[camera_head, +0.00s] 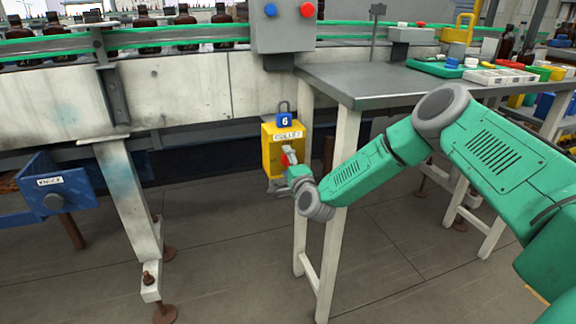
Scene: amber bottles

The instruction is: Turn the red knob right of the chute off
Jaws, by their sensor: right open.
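A yellow box (268,156) with a label reading like "COLLET" and a blue "6" tag (285,120) hangs beside the table leg, below the conveyor. A small red part (289,159) shows at its right front side; I cannot tell whether it is the knob. My right gripper (280,182) is at the box's lower front, small and partly merged with it; it is open. Whether it touches the box or the red part is unclear. A red round button (307,10) sits right of a blue one (270,10) on a grey panel above. My left gripper is out of view.
A grey table (385,84) stands right of the box, its white leg close to my right wrist. The conveyor (190,92) carries amber bottles behind. A blue bracket (62,182) is at the left. The floor in front is clear.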

